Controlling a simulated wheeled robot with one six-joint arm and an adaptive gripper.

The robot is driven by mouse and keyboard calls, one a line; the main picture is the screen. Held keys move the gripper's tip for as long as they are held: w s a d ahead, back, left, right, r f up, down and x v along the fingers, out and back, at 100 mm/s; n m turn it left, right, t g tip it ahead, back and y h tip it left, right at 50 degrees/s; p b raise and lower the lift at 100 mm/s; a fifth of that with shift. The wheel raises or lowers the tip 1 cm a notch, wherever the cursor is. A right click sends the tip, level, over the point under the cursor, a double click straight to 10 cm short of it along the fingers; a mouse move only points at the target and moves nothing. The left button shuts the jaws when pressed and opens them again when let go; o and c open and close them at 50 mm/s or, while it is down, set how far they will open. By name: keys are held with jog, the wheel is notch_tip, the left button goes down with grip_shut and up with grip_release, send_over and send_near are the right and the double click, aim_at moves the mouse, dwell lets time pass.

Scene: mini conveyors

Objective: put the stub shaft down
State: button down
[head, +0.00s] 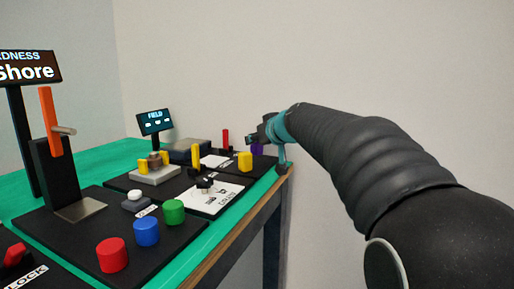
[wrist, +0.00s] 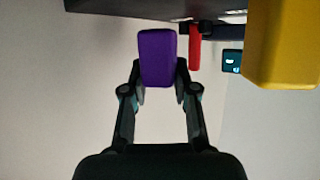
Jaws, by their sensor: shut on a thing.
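My gripper (wrist: 160,82) is shut on a purple piece (wrist: 158,57) with rounded corners, the only thing between its fingers. I cannot tell from its shape whether it is the stub shaft. In the head view, the purple piece (head: 257,149) shows below my gripper (head: 262,136), at the right end of the green table. The fingers partly hide it there. I cannot tell whether it touches the black panel under it.
A yellow block (head: 245,161) and a red post (head: 225,139) stand close to my gripper. Red (head: 112,255), blue (head: 146,232) and green (head: 173,212) cylinders stand on a black board nearer. The table's wooden edge (head: 245,216) runs along the right.

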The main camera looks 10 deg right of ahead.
jog(key=shift+f, duration=0.7)
jog(key=shift+f+b, duration=0.2)
jog(key=shift+b, duration=0.2)
jog(key=c, duration=0.9)
grip_release()
jog(key=shift+r, duration=0.1)
jog(key=shift+r+p, duration=0.1)
jog(key=shift+p, duration=0.55)
